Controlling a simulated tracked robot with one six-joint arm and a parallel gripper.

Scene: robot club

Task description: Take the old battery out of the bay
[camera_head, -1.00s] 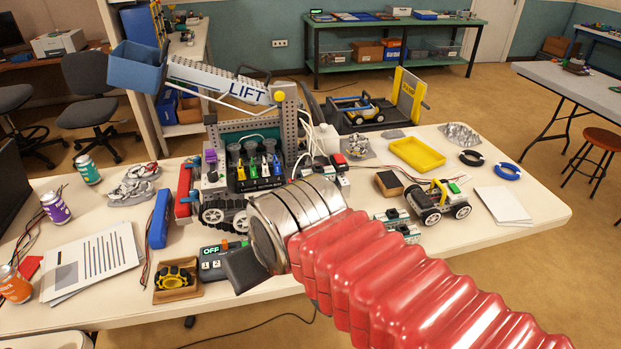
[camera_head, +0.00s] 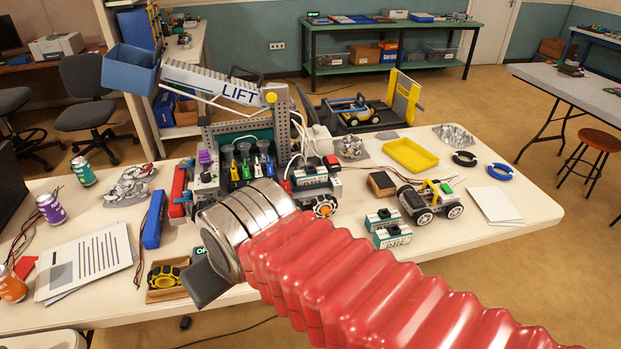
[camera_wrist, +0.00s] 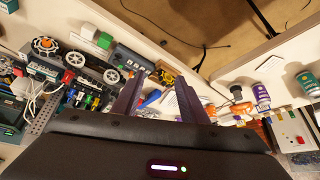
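The lift robot (camera_head: 225,145) stands on the white table, left of centre in the head view, with a grey arm marked LIFT. A red block (camera_head: 180,188), possibly the old battery in its bay, sits upright at the robot's left side. A blue pack with wires (camera_head: 154,220) lies left of it; it also shows between the fingers in the wrist view (camera_wrist: 151,98). My gripper (camera_head: 206,286) is in front of the robot, apart from the red block. In the wrist view my gripper (camera_wrist: 159,82) has its fingers wide apart, with nothing held. My arm hides the robot's lower front.
Printed sheets (camera_head: 95,260) and cans (camera_head: 50,209) are at the left. A small car (camera_head: 430,203) and a yellow tray (camera_head: 413,155) stand at the right. The front right tabletop is clear.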

